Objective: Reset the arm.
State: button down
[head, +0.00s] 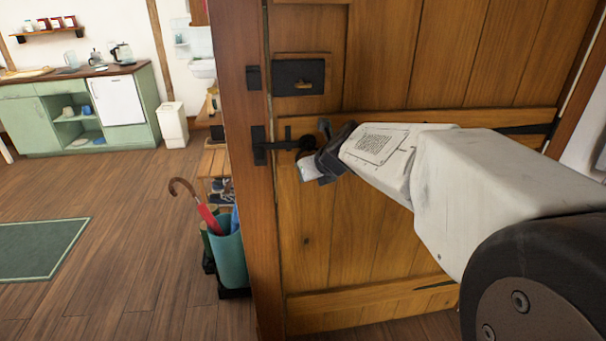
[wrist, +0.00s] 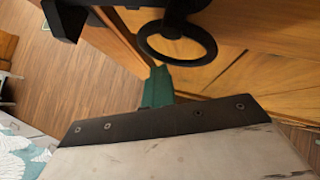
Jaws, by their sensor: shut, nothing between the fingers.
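My gripper (head: 314,165) is at the end of my raised, outstretched arm, in front of the wooden door (head: 400,65) in the head view. It is shut and holds nothing. It is close to the black door handle (head: 290,144), partly overlapping it in the picture; whether they touch I cannot tell.
A black lock box (head: 298,77) sits above the handle. Left of the wooden post (head: 245,200) stand a teal umbrella bin (head: 230,262) and a slatted bench (head: 212,163). Farther left are open floor, a green rug (head: 40,248) and green kitchen cabinets (head: 32,124).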

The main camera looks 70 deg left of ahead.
jog(key=v, duration=0.7)
jog(key=shift+s, duration=0.1)
